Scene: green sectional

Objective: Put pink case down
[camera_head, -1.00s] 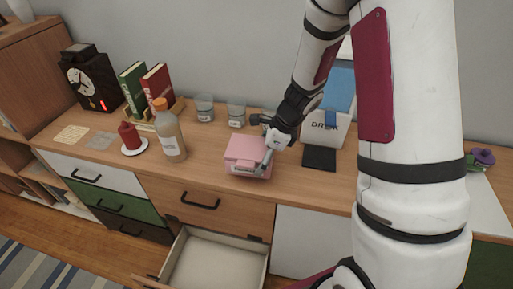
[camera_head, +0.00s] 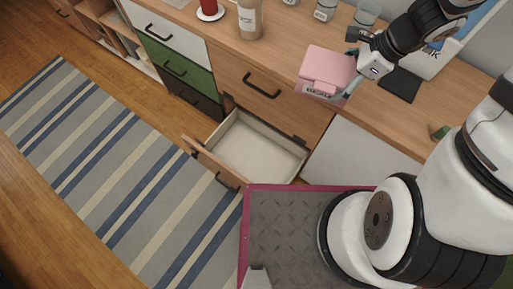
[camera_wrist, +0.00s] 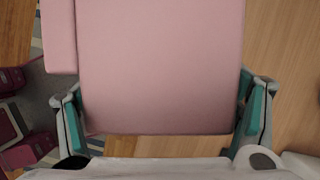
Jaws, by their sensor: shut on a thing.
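The pink case (camera_head: 326,68) is at the front edge of the wooden counter in the head view, above and to the right of an open drawer (camera_head: 262,150). My gripper (camera_head: 350,78) is shut on it from the right side. In the wrist view the pink case (camera_wrist: 160,65) fills the middle, between the two teal-padded fingers of my gripper (camera_wrist: 162,108). Floor and rug show past its left side, and wood past its right. I cannot tell whether its underside touches the counter.
The drawer looks empty. A striped rug (camera_head: 110,160) lies on the floor at left.

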